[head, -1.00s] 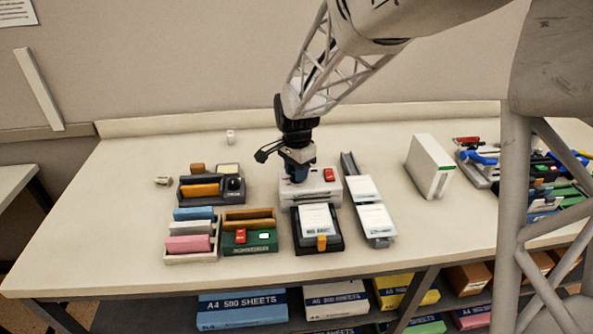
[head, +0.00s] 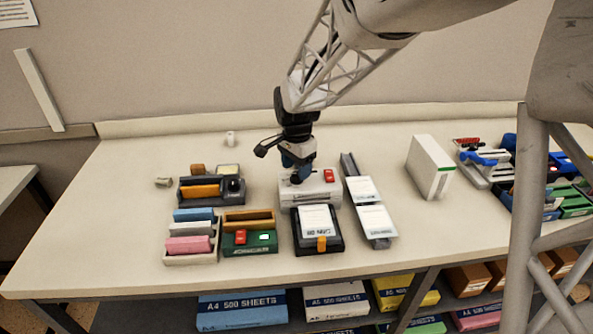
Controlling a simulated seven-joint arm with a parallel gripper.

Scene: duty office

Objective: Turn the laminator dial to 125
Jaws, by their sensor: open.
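The laminator (head: 311,197) is a white box with a red switch (head: 328,175) on its top right, standing mid-table. My gripper (head: 296,177) is open and points down over the top left part of the laminator. The dial is not distinguishable; the gripper covers that part of the top. I cannot tell whether the fingers touch anything. The dial's number scale cannot be read.
A black tray (head: 340,245) with white cards stands in front of the laminator. A narrow rack with white cards (head: 377,222) is to its right. Dark and green organisers (head: 250,242) are at left. A white upright box (head: 429,167) stands further right. The back of the table is mostly clear.

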